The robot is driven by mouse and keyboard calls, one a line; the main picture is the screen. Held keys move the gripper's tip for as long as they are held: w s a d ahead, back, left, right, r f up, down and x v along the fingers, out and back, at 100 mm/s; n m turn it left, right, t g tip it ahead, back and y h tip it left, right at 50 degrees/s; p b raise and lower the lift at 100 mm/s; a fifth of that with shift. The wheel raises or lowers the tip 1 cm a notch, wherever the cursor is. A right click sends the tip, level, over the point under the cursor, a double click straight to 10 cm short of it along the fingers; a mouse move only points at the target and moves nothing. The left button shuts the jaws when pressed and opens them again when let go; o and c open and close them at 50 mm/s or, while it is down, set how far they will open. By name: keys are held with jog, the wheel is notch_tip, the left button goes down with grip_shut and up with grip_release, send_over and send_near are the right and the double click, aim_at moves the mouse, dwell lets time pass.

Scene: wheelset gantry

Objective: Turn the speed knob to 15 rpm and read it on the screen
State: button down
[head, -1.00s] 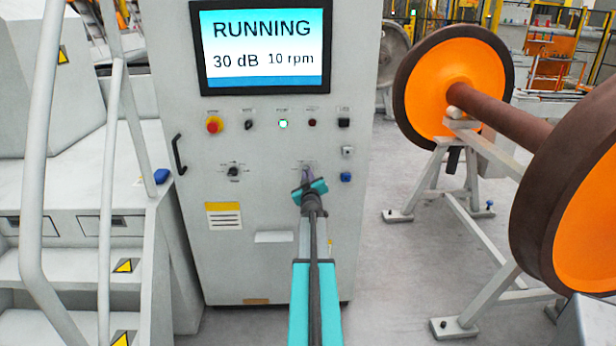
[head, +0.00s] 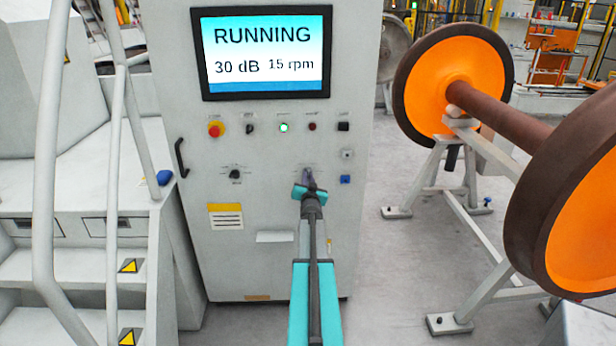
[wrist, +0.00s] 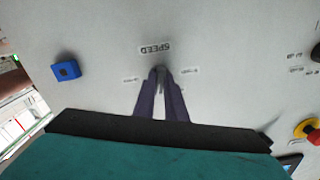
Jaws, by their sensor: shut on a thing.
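The screen (head: 265,52) on the grey cabinet reads RUNNING, 30 dB and 15 rpm. My gripper (head: 308,176) is at the right-hand knob position on the panel, below the row of buttons. In the wrist view my gripper (wrist: 161,73) has its two dark fingers closed together on the speed knob, next to the SPEED label (wrist: 156,48), which appears upside down. The knob itself is mostly hidden between the fingertips.
Another knob (head: 235,173) is to the left on the panel. An orange wheelset (head: 455,85) on a stand is at right; stairs with railings (head: 45,150) are at left.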

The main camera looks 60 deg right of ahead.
jog(key=shift+m+p, duration=0.35)
jog(key=shift+m, duration=0.85)
jog(key=c, duration=1.8)
grip_release()
jog(key=shift+a, duration=0.1)
jog(key=b+v, duration=0.3)
jog(key=v, duration=1)
jog(key=shift+s+a, duration=0.25)
jog(key=shift+a, duration=0.05)
